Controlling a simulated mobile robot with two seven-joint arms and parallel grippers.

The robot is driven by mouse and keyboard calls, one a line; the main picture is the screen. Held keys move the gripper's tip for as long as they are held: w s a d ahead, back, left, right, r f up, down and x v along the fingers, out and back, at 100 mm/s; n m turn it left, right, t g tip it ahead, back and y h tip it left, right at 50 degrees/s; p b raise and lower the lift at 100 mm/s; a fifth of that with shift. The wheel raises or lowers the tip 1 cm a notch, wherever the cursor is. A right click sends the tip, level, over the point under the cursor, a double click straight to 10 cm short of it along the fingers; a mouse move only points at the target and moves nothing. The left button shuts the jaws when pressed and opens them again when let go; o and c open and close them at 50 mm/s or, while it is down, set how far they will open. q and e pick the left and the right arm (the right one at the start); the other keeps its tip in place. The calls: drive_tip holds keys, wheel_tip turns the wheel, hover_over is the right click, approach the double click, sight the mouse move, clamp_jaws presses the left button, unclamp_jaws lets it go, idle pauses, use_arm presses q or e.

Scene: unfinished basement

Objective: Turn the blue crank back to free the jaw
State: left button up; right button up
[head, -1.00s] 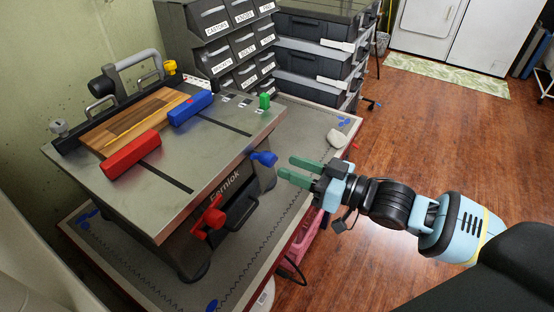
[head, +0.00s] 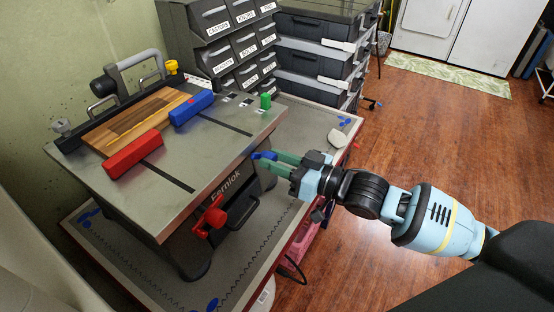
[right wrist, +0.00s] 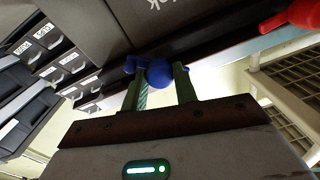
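The blue crank (head: 265,155) sticks out from the front side of the grey bench machine, at its right end. My right gripper (head: 269,161) is at the crank with its green fingers apart. In the right wrist view the crank's round blue knob (right wrist: 159,73) lies between the two fingertips; I cannot tell whether they touch it. The blue jaw (head: 191,108) lies on the machine's metal top (head: 205,155), against the near edge of the wooden board (head: 135,120). The red jaw (head: 134,154) lies farther left. My left gripper is out of view.
A red crank (head: 211,216) sticks out from the machine's front, left of the blue one. A green block (head: 265,101) stands at the top's right corner. Labelled drawer bins (head: 215,35) stand behind.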

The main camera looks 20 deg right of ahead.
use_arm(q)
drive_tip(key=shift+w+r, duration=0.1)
use_arm(e)
drive_tip(key=n+p, duration=0.2)
drive_tip(key=n, duration=0.2)
drive_tip(key=shift+r, duration=0.2)
drive_tip(key=shift+n+p, duration=0.45)
drive_tip(key=shift+n, duration=0.45)
drive_tip(key=shift+s+a+n+p, duration=0.1)
drive_tip(key=shift+n+p, duration=0.25)
drive_tip(key=shift+n, duration=0.55)
use_arm(q)
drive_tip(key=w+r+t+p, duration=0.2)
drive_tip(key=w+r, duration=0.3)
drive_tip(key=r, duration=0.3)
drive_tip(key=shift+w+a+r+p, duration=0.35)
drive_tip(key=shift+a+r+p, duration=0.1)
drive_tip(key=shift+p, duration=0.35)
use_arm(e)
drive_tip(key=n, duration=0.4)
drive_tip(key=n+h, duration=0.1)
drive_tip(key=n, duration=0.8)
drive_tip(key=shift+f, duration=0.25)
drive_tip(key=shift+n, duration=0.3)
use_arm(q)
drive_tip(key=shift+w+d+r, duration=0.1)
use_arm(e)
drive_tip(key=o, duration=0.7)
